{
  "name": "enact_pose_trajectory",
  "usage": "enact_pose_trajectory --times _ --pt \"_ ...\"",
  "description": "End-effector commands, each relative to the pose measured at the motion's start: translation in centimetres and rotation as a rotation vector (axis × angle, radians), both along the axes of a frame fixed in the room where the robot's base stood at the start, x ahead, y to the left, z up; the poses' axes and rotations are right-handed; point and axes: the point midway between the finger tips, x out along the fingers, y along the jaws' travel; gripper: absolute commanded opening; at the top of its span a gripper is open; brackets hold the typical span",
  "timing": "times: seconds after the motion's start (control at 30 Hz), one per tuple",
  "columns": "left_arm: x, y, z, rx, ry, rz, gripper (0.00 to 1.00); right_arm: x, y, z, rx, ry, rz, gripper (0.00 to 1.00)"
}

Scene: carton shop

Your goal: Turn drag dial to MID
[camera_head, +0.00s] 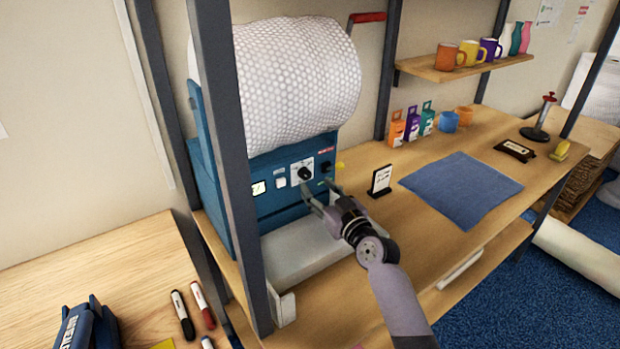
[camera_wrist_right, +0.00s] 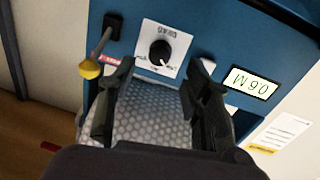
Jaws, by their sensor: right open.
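The drag dial (camera_head: 304,173) is a black round knob on a white plate, on the front of the blue bubble-wrap machine (camera_head: 262,186). In the right wrist view the dial (camera_wrist_right: 161,51) shows upside down near the top middle, with small markings too blurred to read; I cannot tell its setting. My right gripper (camera_head: 317,199) is open and empty, in front of the panel and just below the dial. In the wrist view its fingers (camera_wrist_right: 163,78) stand either side of the dial's line, apart from the knob. My left gripper is not in view.
The panel also has a display (camera_wrist_right: 254,86) reading 0.6 M, a white button (camera_head: 280,183) and a yellow-tipped lever (camera_wrist_right: 90,69). A bubble-wrap roll (camera_head: 295,75) sits above. A dark post (camera_head: 228,150) stands left.

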Motion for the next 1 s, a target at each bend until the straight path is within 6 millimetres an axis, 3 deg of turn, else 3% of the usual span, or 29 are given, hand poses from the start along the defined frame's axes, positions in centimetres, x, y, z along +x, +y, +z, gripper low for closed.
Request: enact_pose_trajectory --times 0.3,0.77,1.0 --pt "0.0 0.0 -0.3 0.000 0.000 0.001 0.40 3.7 2.0 -0.1 -0.001 0.001 0.001 0.45" --pt "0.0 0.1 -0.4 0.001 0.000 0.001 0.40 4.4 2.4 0.0 0.001 0.000 0.000 0.45" --pt "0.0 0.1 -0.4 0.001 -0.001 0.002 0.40 4.4 2.4 0.0 0.001 0.000 0.000 0.29"
